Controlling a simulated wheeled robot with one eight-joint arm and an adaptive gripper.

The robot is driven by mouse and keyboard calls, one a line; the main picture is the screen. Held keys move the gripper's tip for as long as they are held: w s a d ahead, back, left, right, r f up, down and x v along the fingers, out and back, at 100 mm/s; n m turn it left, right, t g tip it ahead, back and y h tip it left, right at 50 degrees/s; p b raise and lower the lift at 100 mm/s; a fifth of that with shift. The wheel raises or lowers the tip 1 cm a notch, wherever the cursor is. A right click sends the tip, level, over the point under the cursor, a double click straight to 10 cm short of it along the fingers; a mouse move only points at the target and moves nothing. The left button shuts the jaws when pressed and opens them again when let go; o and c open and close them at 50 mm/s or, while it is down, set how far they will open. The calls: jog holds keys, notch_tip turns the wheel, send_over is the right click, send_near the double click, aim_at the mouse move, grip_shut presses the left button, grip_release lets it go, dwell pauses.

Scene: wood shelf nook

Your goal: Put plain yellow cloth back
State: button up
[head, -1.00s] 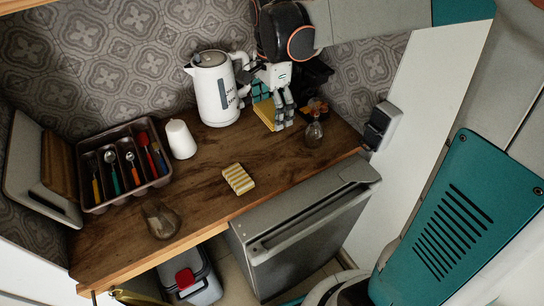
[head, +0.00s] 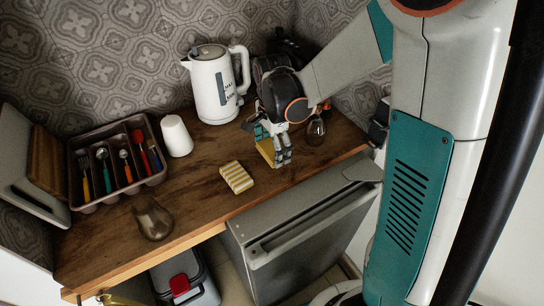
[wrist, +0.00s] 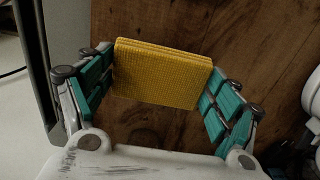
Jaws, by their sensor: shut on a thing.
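The plain yellow cloth (wrist: 160,75) is a folded, textured square held between the two teal-padded fingers of my gripper (wrist: 158,88) in the wrist view. In the head view my gripper (head: 272,150) points down over the right part of the wooden counter, shut on the yellow cloth (head: 266,150). The cloth is partly hidden by the fingers there. I cannot tell whether its lower edge touches the counter. A separate yellow-and-white striped cloth (head: 237,177) lies flat on the counter to the left of my gripper.
A white kettle (head: 214,85) stands behind, left of my gripper. A glass jar (head: 316,129) stands close on the right. A dishwasher (head: 305,235) is below the front edge.

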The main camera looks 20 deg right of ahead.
aim_at(272, 148)
jog(key=shift+f+b, duration=0.5)
jog(key=shift+f, duration=1.15)
jog(key=shift+f, duration=0.2)
jog(key=o, duration=1.1)
jog(key=shift+r, duration=0.15)
